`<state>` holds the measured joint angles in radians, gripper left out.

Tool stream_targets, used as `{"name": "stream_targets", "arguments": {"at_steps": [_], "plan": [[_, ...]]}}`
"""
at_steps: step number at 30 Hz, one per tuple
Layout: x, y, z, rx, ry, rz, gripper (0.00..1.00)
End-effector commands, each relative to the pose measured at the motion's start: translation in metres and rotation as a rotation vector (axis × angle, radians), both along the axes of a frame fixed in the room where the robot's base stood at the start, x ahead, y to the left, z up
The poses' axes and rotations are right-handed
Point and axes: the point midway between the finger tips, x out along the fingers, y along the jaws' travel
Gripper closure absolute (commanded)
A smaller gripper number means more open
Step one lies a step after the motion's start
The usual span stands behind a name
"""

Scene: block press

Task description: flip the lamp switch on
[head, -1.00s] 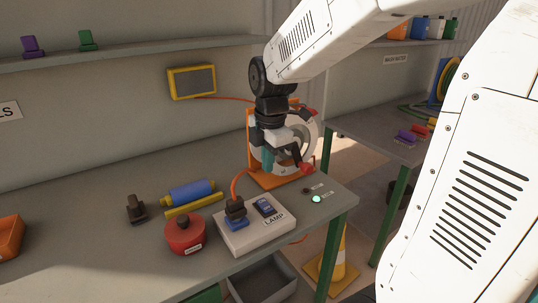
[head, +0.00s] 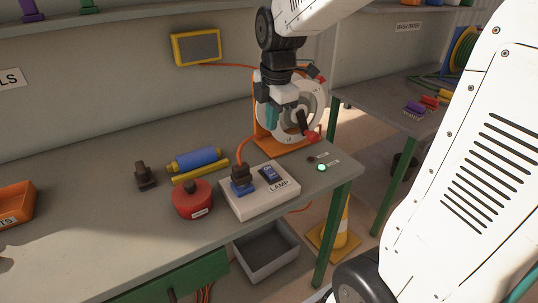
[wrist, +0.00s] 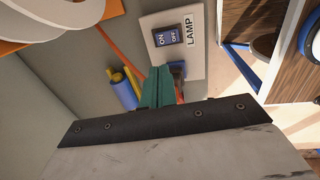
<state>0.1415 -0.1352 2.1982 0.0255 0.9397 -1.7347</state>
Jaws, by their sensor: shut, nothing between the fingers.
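The lamp switch (head: 270,174) is a dark blue rocker on a pale box (head: 287,196) marked LAMP, near the bench's right end. In the wrist view the switch (wrist: 168,36) shows ON on its left half and OFF on its right. I cannot tell which half is pressed in. My gripper (head: 271,126) has teal fingers, shut and empty, pointing down above and behind the box, in front of the white wheel.
An orange cable rises from the blue plug (head: 241,183) beside the switch. A green indicator (head: 321,167) glows right of the box.

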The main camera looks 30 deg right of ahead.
Motion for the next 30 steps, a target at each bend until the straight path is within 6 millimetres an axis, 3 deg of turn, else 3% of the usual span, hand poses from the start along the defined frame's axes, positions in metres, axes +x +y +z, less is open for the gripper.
{"name": "stream_targets", "arguments": {"at_steps": [5, 15, 21, 30], "plan": [[0.002, 0.0, -0.02, 0.001, 0.005, 0.0, 1.0], [0.012, 0.0, -0.091, 0.001, 0.007, 0.0, 1.0], [0.016, 0.0, -0.123, 0.001, 0.005, 0.0, 1.0], [0.019, 0.0, -0.138, 0.0, 0.001, 0.0, 1.0]]}}
